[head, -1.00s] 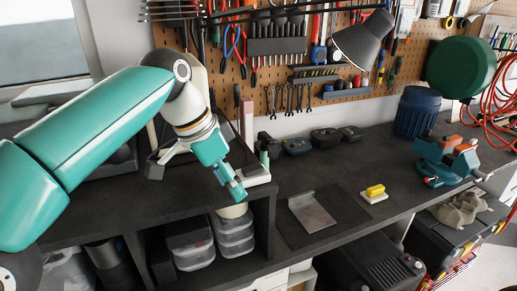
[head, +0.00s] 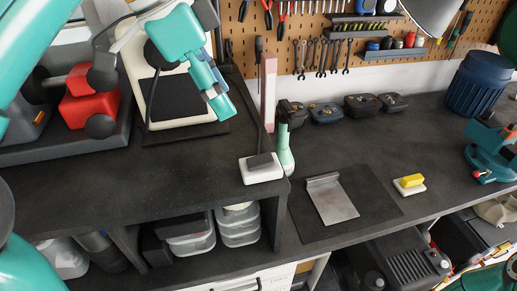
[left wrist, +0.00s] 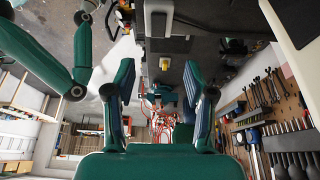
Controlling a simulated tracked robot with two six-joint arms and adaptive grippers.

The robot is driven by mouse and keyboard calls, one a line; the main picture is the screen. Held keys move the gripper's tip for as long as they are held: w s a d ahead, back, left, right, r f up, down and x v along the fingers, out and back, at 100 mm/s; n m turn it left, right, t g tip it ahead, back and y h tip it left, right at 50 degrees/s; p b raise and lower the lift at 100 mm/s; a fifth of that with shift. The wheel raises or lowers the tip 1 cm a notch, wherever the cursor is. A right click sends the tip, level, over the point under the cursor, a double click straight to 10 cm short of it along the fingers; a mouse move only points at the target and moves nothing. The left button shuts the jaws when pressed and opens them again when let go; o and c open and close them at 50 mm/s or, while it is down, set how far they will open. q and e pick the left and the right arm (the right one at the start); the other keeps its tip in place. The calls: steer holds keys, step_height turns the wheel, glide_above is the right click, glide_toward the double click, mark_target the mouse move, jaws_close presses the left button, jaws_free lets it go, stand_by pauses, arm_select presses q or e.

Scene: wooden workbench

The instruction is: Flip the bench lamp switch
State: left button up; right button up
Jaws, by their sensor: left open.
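The bench lamp's grey shade (head: 432,14) is cut off at the top right of the head view. A small white box with a dark grey rocker-like block (head: 262,168) sits at the front right corner of the raised bench top; it looks like a switch. A yellow block on a white base (head: 411,183) lies on the lower top to the right. I cannot tell for sure which belongs to the lamp. My left gripper (head: 221,103) is up and left of the white box, apart from it. Its fingers are spread and empty in the left wrist view (left wrist: 158,85).
A green bottle-like thing (head: 284,150) stands right beside the white box. A metal plate (head: 331,199) lies on a dark mat. A red object (head: 90,98) is in a tray at left. A blue bin (head: 477,85) and a vise (head: 492,150) are at right.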

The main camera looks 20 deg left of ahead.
mark_target(260, 159)
arm_select(q)
steer(key=x, duration=1.4)
steer(key=shift+s+d, duration=0.1)
steer(key=shift+r, duration=0.1)
